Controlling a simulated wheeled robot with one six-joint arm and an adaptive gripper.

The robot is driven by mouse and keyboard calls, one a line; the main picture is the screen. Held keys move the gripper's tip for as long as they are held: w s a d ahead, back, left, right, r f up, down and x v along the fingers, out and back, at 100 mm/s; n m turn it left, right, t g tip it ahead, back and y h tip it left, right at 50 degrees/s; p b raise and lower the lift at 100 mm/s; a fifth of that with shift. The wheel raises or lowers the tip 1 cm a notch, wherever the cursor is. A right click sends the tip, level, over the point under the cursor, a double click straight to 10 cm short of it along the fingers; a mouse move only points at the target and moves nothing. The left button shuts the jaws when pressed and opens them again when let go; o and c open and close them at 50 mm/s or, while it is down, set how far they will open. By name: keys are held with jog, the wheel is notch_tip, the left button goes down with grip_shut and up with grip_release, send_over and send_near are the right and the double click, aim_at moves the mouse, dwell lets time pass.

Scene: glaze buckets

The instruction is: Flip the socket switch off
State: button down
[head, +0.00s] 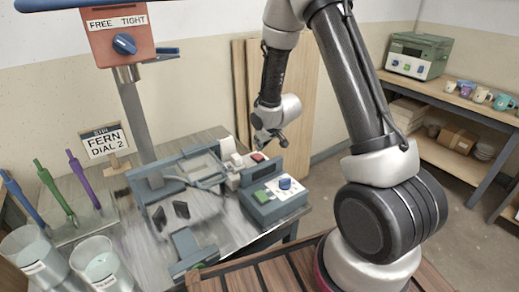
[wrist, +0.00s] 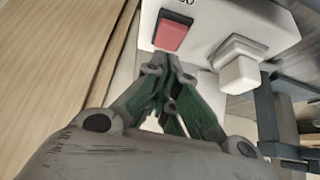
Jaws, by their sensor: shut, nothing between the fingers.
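The socket is a white box (wrist: 213,22) with a red rocker switch (wrist: 173,33) and a white plug (wrist: 240,70) to the right of the switch in the wrist view. In the head view the red switch (head: 258,157) shows small on the bench, just below my gripper (head: 268,143). My gripper (wrist: 163,60) is shut and empty. Its fingertips are right at the lower edge of the red switch in the wrist view; I cannot tell whether they touch it. Which way the rocker is tilted is not clear.
A grey-blue control box (head: 273,202) with a green button and a blue knob stands in front of the socket. A clamp-like frame (head: 190,170) is to its left. Wooden boards (head: 285,95) lean on the wall behind. Buckets (head: 98,268) stand at the lower left.

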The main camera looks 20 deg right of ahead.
aim_at(257, 155)
jog(key=shift+s+f, duration=0.2)
jog(key=shift+f, duration=0.9)
jog(key=shift+s+d+f, duration=0.1)
jog(key=shift+s+f, duration=0.2)
jog(key=shift+f, duration=0.15)
jog(key=shift+w, duration=0.1)
jog(key=shift+w+a+r, duration=0.2)
jog(key=shift+w, duration=0.45)
